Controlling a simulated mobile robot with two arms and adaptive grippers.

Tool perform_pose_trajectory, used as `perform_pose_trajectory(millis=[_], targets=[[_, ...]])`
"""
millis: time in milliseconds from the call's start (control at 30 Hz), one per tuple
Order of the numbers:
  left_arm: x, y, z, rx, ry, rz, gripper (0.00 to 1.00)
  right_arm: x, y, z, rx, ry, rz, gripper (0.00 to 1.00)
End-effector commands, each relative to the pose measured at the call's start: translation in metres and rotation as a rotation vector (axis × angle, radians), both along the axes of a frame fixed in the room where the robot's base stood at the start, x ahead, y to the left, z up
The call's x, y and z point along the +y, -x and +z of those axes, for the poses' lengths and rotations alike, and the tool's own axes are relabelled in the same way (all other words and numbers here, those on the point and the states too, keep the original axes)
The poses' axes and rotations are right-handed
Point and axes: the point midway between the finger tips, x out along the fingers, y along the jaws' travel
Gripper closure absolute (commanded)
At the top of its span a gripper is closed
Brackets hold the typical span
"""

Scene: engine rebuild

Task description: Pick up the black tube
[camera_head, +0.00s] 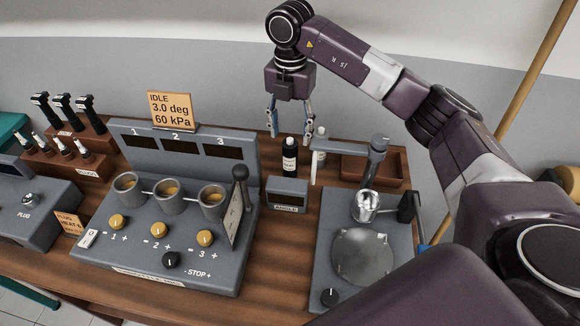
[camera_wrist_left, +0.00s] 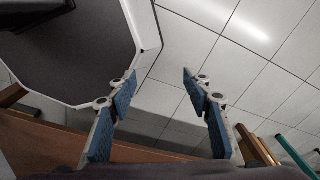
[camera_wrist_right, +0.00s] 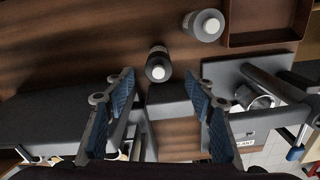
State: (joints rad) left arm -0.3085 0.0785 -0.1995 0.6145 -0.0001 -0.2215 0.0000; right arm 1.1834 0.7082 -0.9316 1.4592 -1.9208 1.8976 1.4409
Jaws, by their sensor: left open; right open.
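The black tube (camera_head: 290,158) is a small upright black bottle with a white label. It stands on the wooden bench behind the small grey display box. My right gripper (camera_head: 290,132) points down over it, open and empty, with a fingertip on either side of its top in the head view. In the right wrist view the black tube (camera_wrist_right: 158,66) shows from above, just beyond the gap between the open fingertips (camera_wrist_right: 159,77). My left gripper (camera_wrist_left: 157,77) is open and empty over the floor and a bench edge in its wrist view; it is not in the head view.
A pale bottle (camera_head: 320,156) stands close to the right of the tube. A brown tray (camera_head: 391,179) lies behind the grey stand (camera_head: 325,245). The grey three-cup machine (camera_head: 185,245) is at left, and the small display box (camera_head: 287,192) is in front.

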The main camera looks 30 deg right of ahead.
Motion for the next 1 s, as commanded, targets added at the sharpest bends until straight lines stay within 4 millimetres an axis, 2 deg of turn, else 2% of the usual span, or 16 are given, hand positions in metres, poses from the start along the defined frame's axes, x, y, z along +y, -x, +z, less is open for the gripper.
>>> perform_pose_trajectory(millis=[33,100,267,467,667,800,1000], targets=[[0.0,-0.002,-0.016,-0.002,-0.001,0.0,0.54,0.0,0.0,-0.016,0.0,0.0,0.0,0.5],[0.0,-0.005,-0.026,-0.006,0.0,0.0,0.54,0.0,0.0,-0.026,0.0,0.0,0.0,0.5],[0.0,-0.012,-0.034,-0.016,0.0,0.0,0.54,0.0,0.0,-0.035,0.0,0.0,0.0,0.5],[-0.001,-0.015,-0.027,-0.021,0.002,0.0,0.54,0.0,0.0,-0.048,0.003,-0.001,0.0,0.5],[0.0,-0.014,-0.015,-0.02,0.001,-0.001,0.54,0.0,-0.001,-0.068,0.003,-0.001,-0.001,0.5],[0.0,-0.014,-0.002,-0.02,0.001,-0.001,0.54,-0.001,-0.003,-0.089,0.005,0.0,-0.001,0.5],[0.001,-0.013,0.001,-0.018,0.0,-0.001,0.54,-0.001,-0.004,-0.111,0.001,-0.001,0.0,0.5]])
